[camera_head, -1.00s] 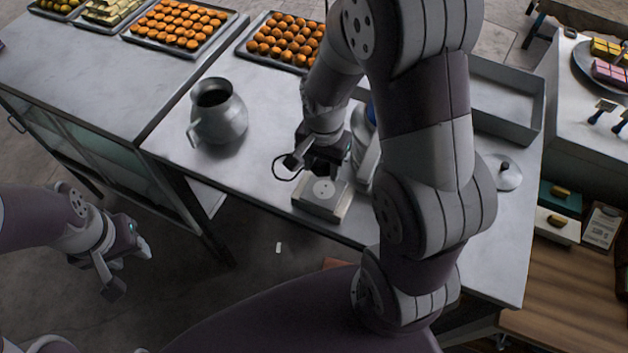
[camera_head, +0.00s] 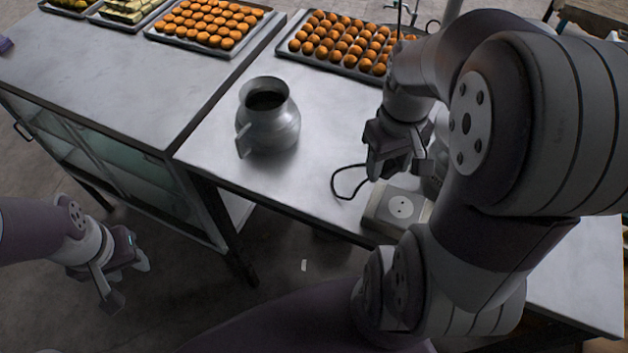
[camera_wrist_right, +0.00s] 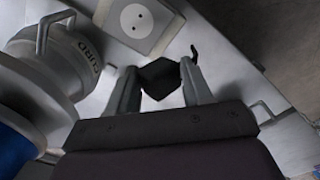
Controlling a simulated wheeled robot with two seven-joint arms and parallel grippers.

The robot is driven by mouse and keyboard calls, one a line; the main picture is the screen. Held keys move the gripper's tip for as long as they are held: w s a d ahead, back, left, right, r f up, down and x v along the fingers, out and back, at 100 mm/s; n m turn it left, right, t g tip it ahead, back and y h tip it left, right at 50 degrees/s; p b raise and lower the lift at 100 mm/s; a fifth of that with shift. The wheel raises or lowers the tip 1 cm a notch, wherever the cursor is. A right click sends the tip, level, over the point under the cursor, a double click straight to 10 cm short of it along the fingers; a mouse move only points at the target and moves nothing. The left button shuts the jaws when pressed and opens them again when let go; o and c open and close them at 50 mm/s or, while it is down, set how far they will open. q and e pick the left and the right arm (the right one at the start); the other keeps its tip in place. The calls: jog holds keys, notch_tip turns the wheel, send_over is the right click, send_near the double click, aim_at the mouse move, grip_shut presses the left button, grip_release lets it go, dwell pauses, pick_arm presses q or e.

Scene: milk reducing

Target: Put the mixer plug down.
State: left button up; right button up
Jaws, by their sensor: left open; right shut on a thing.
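My right gripper (camera_head: 400,172) is shut on the black mixer plug (camera_wrist_right: 160,78), which shows between its fingers in the right wrist view. In the head view the gripper is over the steel table, just behind the socket box (camera_head: 399,206), and the fingers mostly hide the plug. A black cord (camera_head: 337,187) loops out to the left of the gripper. The socket's two holes are bare in both views. The mixer (camera_wrist_right: 70,62), grey with lettering, stands beside the socket box; my arm hides most of it in the head view. My left gripper (camera_head: 128,281) is open and empty, left of the table.
A metal jug (camera_head: 269,125) stands left of the right gripper. A tray of orange buns (camera_head: 345,45) lies at the back of the table. Bare steel tabletop (camera_head: 325,130) lies between jug and gripper. The table's front edge is close to the socket box.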

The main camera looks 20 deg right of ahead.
notch_tip(320, 180, down, 2)
jog(key=w+a+p, duration=0.1)
jog(key=w+a, duration=0.1)
jog(key=a, duration=0.1)
jog(key=p, duration=0.2)
send_over(325, 193)
jog(key=f, duration=0.5)
jog(key=shift+w+a, duration=0.1)
jog(key=shift+w, duration=0.2)
jog(key=f, duration=0.3)
jog(key=shift+s+f+p, duration=0.3)
jog(key=shift+s+p, duration=0.05)
jog(key=shift+p, duration=0.05)
jog(key=shift+w+f, duration=0.15)
jog(key=shift+w, duration=0.1)
jog(key=shift+s+f+b, duration=0.15)
jog(key=shift+f+b, duration=0.2)
jog(key=shift+f, duration=0.25)
jog(key=o, duration=1.4)
jog(key=shift+r, duration=0.15)
